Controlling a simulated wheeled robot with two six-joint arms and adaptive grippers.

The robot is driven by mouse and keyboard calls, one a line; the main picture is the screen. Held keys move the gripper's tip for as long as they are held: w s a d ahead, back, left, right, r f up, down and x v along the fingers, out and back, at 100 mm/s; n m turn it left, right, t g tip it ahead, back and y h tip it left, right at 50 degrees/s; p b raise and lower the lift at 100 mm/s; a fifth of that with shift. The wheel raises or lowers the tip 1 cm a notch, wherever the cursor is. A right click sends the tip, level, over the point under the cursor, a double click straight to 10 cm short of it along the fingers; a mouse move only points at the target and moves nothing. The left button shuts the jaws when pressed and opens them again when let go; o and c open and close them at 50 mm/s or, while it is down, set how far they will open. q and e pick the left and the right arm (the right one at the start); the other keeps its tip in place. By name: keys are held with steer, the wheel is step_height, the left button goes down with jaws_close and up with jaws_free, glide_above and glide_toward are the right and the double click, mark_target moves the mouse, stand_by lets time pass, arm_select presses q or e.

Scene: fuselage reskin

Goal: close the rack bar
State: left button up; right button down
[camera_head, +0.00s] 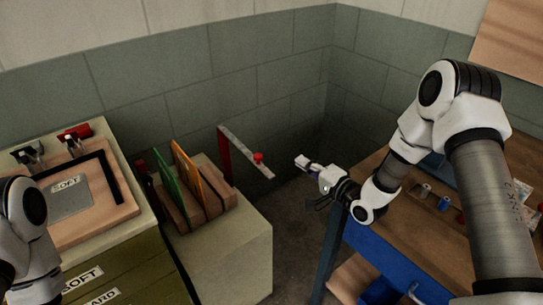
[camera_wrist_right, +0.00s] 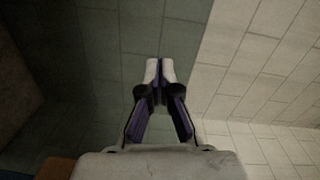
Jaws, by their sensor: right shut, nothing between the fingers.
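The rack bar (camera_head: 236,143) is a narrow grey strip with a red knob (camera_head: 258,157). It sticks out to the right from a red post (camera_head: 224,158) at the back of the rack (camera_head: 216,206), away from the panels. The rack holds a green panel (camera_head: 171,188) and an orange panel (camera_head: 188,170) upright. My right gripper (camera_head: 303,162) is shut and empty, to the right of the bar's free end and apart from it. It also shows shut in the right wrist view (camera_wrist_right: 160,70), against wall tiles. My left arm shows at the left edge; its gripper is out of view.
A pale cabinet (camera_head: 245,250) carries the rack. At left, a bench has a wooden board (camera_head: 115,195) with a grey "SOFT" plate (camera_head: 70,198). A wooden workbench (camera_head: 415,225) stands under my right arm. Tiled walls close off the back; a floor gap separates cabinet and workbench.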

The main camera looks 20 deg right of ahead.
steer(key=w+a+f+p, duration=0.1)
steer(key=w+a, duration=0.6)
steer(key=shift+p, duration=0.3)
steer(key=shift+w+f, duration=0.1)
steer(key=shift+a, duration=0.1)
